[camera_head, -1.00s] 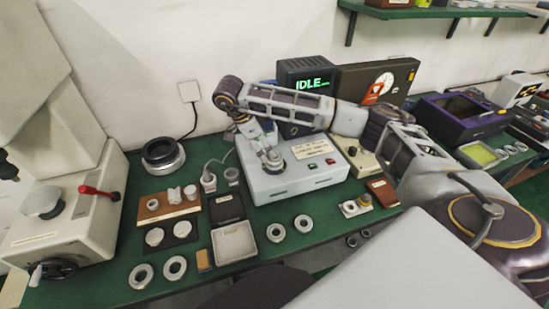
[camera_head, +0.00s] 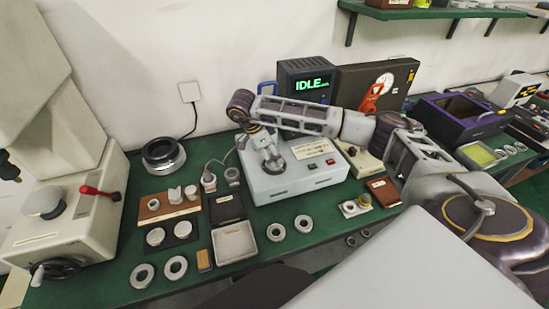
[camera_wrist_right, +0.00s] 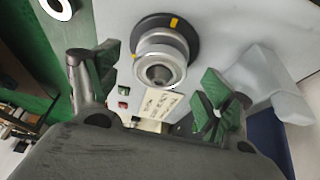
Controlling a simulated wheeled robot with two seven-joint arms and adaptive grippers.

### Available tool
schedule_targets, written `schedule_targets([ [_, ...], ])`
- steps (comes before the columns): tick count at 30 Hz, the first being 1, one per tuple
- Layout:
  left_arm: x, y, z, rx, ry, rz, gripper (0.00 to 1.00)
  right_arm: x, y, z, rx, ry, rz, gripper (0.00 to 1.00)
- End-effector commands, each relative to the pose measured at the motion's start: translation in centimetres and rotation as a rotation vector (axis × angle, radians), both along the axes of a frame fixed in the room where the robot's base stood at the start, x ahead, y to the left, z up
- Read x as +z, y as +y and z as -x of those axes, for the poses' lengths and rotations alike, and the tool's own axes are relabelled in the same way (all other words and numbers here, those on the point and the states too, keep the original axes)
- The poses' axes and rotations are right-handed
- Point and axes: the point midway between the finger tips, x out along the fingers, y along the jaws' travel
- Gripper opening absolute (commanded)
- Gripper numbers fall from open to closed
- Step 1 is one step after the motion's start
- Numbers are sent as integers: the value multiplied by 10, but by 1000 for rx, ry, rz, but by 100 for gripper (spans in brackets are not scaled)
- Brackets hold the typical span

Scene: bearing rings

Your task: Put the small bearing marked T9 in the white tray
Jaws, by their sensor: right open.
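The white tray (camera_head: 234,243) lies near the front of the green bench and looks empty. My right gripper (camera_head: 267,157) is over the light grey tester box (camera_head: 310,178). In the right wrist view its fingers (camera_wrist_right: 150,92) are open and apart. A round metal part, which looks like a bearing ring on a dark spindle (camera_wrist_right: 160,62), shows beyond and between them, not gripped. Small bearing rings lie right of the tray, one (camera_head: 276,232) and another (camera_head: 303,224). No T9 mark is legible. My left gripper is out of view.
Left of the tray are a black mat with two pale discs (camera_head: 182,230), a wooden board (camera_head: 168,206) and two more rings (camera_head: 175,267). A black case (camera_head: 226,208) sits behind the tray. An IDLE monitor (camera_head: 306,82) stands behind the tester.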

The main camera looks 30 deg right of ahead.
Motion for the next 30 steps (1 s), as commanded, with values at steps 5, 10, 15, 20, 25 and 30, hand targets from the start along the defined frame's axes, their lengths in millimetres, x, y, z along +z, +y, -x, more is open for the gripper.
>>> schedule_targets([
  [5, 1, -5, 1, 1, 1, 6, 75, -6, -2, 1, 0, 0, 1, 80],
  [10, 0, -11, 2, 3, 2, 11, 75, -6, -2, 1, 0, 0, 1, 80],
  [15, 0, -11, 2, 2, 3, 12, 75, -5, -2, 1, 0, 0, 0, 80],
  [20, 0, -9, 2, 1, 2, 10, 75, -5, -2, 1, 0, 0, 0, 67],
  [25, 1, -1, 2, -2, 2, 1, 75, -5, -2, 1, 0, 0, 0, 45],
  [30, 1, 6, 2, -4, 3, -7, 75, -5, -2, 1, 0, 0, 0, 24],
])
